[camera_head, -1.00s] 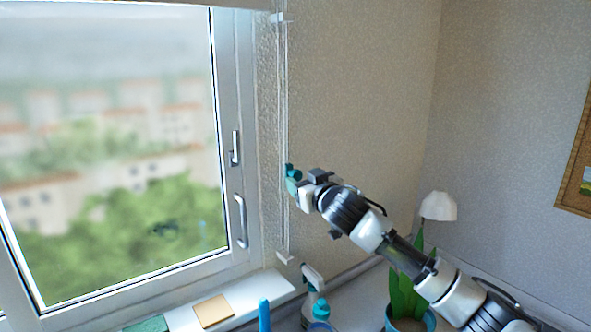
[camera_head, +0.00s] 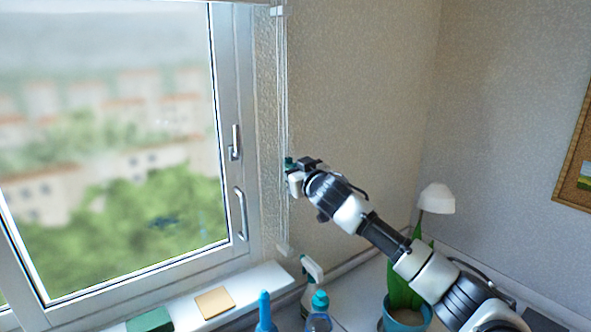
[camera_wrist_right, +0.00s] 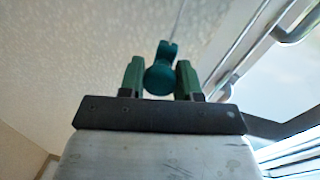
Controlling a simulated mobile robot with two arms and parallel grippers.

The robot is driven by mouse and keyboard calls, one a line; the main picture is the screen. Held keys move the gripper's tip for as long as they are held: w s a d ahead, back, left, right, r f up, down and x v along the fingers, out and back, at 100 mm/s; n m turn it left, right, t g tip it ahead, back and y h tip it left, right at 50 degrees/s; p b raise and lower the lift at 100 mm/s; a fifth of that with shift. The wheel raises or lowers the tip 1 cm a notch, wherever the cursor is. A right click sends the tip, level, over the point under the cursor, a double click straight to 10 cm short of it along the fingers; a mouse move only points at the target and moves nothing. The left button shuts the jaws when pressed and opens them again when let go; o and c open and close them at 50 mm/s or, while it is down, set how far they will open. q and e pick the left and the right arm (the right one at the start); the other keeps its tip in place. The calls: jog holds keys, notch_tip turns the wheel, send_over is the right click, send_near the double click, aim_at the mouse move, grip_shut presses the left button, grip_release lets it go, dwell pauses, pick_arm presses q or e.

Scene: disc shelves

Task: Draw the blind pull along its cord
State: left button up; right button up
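The blind's cord (camera_head: 284,90) hangs down the wall just right of the window, between an upper and a lower bracket. The teal pull (camera_wrist_right: 160,75) shows in the right wrist view between the two green fingers. My right gripper (camera_head: 290,168) reaches in from the lower right to the cord at about mid-height. In the right wrist view my right gripper (camera_wrist_right: 160,78) has a finger against each side of the pull, with no clear gap. In the head view the gripper hides most of the pull. My left gripper is not in view.
The window's handle (camera_head: 235,142) and a second bar handle (camera_head: 241,213) are left of the cord. Below are a spray bottle (camera_head: 311,285), a blue-capped bottle (camera_head: 319,312), a tan block (camera_head: 214,303) and a green block (camera_head: 150,321). A potted plant (camera_head: 405,285) and white lamp (camera_head: 436,198) stand near my arm.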

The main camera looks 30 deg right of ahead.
grip_shut()
notch_tip(320, 180, down, 17)
jog(key=b, duration=0.9)
jog(key=shift+r, duration=0.15)
jog(key=o, duration=0.9)
grip_release()
jog(key=shift+c, duration=0.2)
jog(key=shift+r, duration=0.1)
jog(key=shift+r, duration=0.1)
jog(key=s+b, duration=0.2)
jog(key=s, duration=0.8)
jog(key=shift+s, duration=0.4)
